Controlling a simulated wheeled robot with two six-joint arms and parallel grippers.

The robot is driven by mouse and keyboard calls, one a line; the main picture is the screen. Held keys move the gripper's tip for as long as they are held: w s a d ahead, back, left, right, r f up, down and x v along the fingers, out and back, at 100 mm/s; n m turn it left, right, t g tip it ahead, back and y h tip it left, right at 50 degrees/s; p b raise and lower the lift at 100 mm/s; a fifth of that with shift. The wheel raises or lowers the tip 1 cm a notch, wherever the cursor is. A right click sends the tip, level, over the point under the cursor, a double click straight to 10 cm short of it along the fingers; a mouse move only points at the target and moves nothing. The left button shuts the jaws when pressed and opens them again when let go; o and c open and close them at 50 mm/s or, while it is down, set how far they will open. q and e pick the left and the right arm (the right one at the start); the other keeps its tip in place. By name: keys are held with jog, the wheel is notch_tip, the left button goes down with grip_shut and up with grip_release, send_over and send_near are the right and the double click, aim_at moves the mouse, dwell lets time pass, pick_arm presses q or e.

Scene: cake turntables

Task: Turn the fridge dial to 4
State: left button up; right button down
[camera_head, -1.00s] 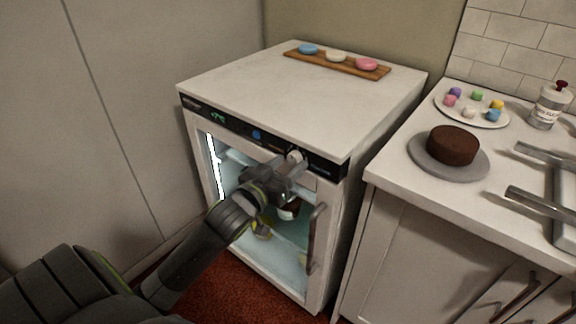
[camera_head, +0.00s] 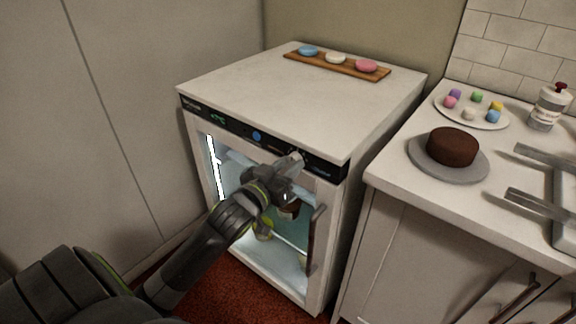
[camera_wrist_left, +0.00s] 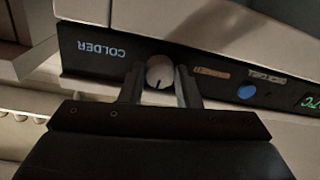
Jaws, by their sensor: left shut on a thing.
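The small fridge (camera_head: 275,100) has a white top and a black control strip along its front top edge. My left gripper (camera_head: 294,160) is at the right part of this strip, shut on the pale round dial (camera_wrist_left: 160,70). In the left wrist view the dial sits between the two fingers, with a short dark pointer mark on it. The word COLDER shows upside down on the strip beside it. The dial's numbers cannot be read. In the head view the gripper mostly hides the dial. My right gripper is not in view.
The strip also holds a green display (camera_head: 217,120) and a blue round button (camera_head: 257,136). The glass door has a vertical handle (camera_head: 314,240) below the gripper. A counter (camera_head: 400,175) with a cake on a turntable (camera_head: 470,172) stands to the right.

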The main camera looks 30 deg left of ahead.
pick_arm(q)
jog(key=shift+r+m+p, duration=0.1)
jog(key=shift+m+p, duration=0.35)
jog(key=shift+m, duration=0.35)
jog(key=shift+m+p, duration=0.3)
jog(key=shift+m, duration=0.5)
jog(key=m+p, duration=0.1)
jog(key=m, duration=0.2)
jog(key=shift+a+m, duration=0.1)
jog(key=shift+m, duration=0.3)
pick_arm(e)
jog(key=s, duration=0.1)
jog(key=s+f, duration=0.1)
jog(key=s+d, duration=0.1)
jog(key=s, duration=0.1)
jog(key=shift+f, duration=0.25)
pick_arm(q)
jog(key=shift+m, duration=0.4)
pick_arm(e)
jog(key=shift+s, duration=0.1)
pick_arm(q)
jog(key=o, duration=1)
jog(key=shift+c, duration=0.2)
jog(key=shift+s, duration=0.1)
